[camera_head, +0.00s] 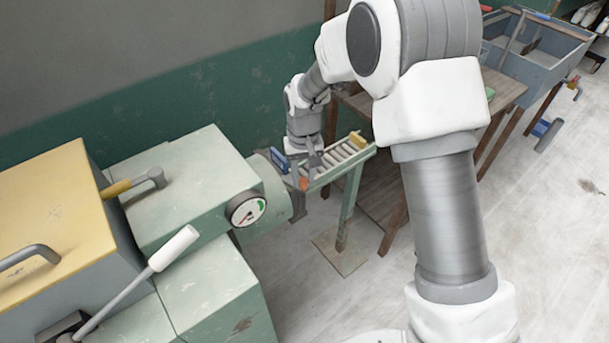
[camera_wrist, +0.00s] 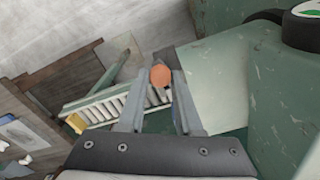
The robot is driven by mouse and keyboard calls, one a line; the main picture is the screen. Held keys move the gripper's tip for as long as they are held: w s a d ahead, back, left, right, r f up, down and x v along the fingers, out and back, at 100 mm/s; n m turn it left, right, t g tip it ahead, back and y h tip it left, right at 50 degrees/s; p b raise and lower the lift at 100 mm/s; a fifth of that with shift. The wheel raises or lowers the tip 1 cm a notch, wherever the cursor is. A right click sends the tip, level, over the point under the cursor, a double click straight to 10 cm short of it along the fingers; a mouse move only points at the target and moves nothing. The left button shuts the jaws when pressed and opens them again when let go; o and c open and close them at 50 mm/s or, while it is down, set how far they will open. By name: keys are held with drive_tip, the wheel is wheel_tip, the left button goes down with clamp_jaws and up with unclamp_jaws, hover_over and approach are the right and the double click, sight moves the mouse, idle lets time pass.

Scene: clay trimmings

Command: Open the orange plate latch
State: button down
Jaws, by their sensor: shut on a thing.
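The orange plate latch (camera_head: 304,184) shows as a small orange piece at the near end of the green roller stand, beside the round green nozzle of the machine. In the wrist view the orange plate latch (camera_wrist: 161,75) is a rounded orange tab between my fingertips. My gripper (camera_head: 306,171) points down at it and is shut on it. In the wrist view my gripper (camera_wrist: 160,86) has one finger on each side of the tab. The latch's base and pivot are hidden, and I cannot tell how far it is turned.
The green machine (camera_head: 190,185) with a gauge (camera_head: 247,210) and a white-handled lever (camera_head: 174,248) stands at left. The roller stand (camera_head: 345,160) runs right from the nozzle. A blue part (camera_head: 279,160) is close left of my gripper. The floor at lower right is clear.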

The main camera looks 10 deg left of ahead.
idle(0.3)
drive_tip(key=c, duration=0.6)
unclamp_jaws()
